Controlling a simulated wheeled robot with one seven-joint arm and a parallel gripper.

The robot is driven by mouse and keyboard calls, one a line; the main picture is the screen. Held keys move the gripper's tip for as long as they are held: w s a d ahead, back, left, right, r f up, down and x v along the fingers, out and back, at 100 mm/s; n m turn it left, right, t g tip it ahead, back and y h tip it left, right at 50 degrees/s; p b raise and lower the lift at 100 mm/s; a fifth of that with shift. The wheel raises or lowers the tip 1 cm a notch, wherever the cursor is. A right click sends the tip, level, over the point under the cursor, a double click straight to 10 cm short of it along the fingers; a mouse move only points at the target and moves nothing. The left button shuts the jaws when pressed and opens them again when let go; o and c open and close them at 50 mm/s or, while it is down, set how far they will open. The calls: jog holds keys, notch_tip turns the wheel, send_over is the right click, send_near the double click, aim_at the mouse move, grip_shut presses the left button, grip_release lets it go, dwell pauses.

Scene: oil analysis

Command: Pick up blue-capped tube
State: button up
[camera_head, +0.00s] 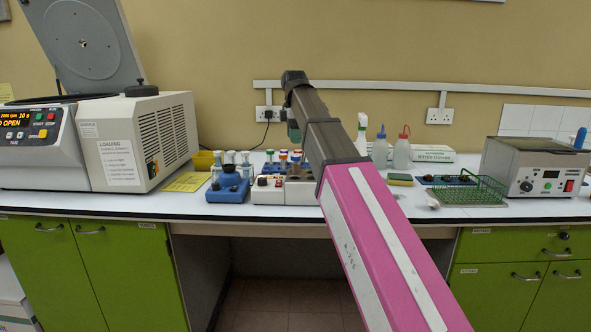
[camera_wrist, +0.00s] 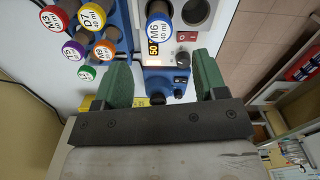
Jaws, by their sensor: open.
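The blue-capped tube (camera_wrist: 160,28), labelled M6, stands in a holder at the top middle of the wrist view, seen from above. A small display reading 50 and a red switch are beside it. My gripper (camera_wrist: 163,72) is open, with its two green fingers apart and nothing between their tips. In the wrist view the tube's cap lies ahead of the gap between the fingers, apart from them. In the head view my grey and pink arm reaches over the bench, and I cannot clearly make out the fingers or this tube there.
Several other capped tubes, red, yellow, purple, orange and green, stand left of it in a blue rack (camera_wrist: 117,35). A centrifuge (camera_head: 125,140) with its lid up stands at left. Bottles (camera_head: 402,150), a green wire basket (camera_head: 470,190) and a bath unit (camera_head: 530,168) stand at right.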

aim_at(296, 156)
jog(key=f, duration=1)
jog(key=shift+d+f, duration=0.25)
jog(key=c, duration=1)
